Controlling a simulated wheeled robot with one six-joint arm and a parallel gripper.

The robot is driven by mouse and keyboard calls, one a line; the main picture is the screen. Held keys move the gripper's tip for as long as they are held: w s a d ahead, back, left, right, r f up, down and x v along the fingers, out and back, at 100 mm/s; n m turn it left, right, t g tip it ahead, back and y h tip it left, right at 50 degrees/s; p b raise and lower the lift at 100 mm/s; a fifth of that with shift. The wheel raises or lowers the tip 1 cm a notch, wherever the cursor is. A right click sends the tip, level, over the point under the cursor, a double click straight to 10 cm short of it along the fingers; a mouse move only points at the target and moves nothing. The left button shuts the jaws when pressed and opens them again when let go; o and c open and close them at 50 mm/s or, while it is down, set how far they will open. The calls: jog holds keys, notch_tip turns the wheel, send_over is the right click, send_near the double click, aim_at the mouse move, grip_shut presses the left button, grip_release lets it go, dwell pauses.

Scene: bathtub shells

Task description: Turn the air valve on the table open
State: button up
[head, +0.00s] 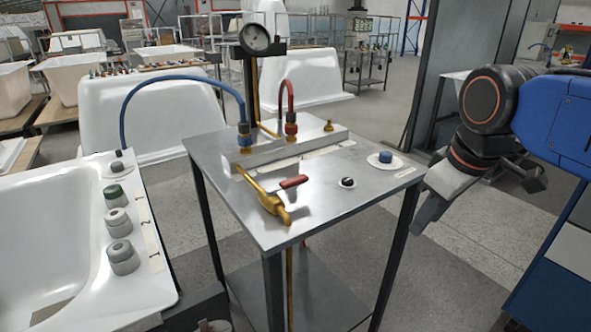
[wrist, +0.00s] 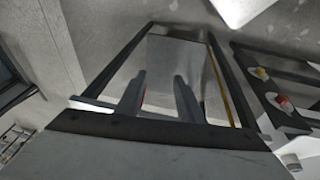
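The air valve (head: 271,202) is a brass body at the front of a metal table (head: 318,200), with a brass pipe running back and left. Its short red handle (head: 293,182) points up and right, at an angle to the pipe. My gripper (head: 428,212) hangs beyond the table's right edge, pointing down and left, well apart from the valve. In the wrist view my gripper (wrist: 160,85) has its two fingers spread with nothing clearly between them. I cannot make out the valve in the wrist view.
The table also carries a gauge (head: 254,39) on a post, a blue hose (head: 170,79), a red hose (head: 282,92), a blue knob (head: 385,157) and a black knob (head: 347,183). A white tub (head: 50,225) with knobs stands left. Floor shows right of the table.

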jog(key=w+a+r+n+g, duration=0.1)
jog(key=w+a+r+n, duration=0.3)
jog(key=a+r, duration=0.2)
jog(key=w+a+r+n+g, duration=0.1)
jog(key=w+a+r+n, duration=0.2)
jog(key=a+r+n, duration=0.3)
notch_tip(320, 180, up, 9)
jog(key=n+g, duration=0.1)
jog(key=n, duration=0.7)
send_over(295, 179)
jog(key=shift+h, duration=0.3)
notch_tip(295, 179, down, 17)
jog(key=shift+w+d+r, duration=0.1)
jog(key=shift+r, duration=0.05)
grip_shut()
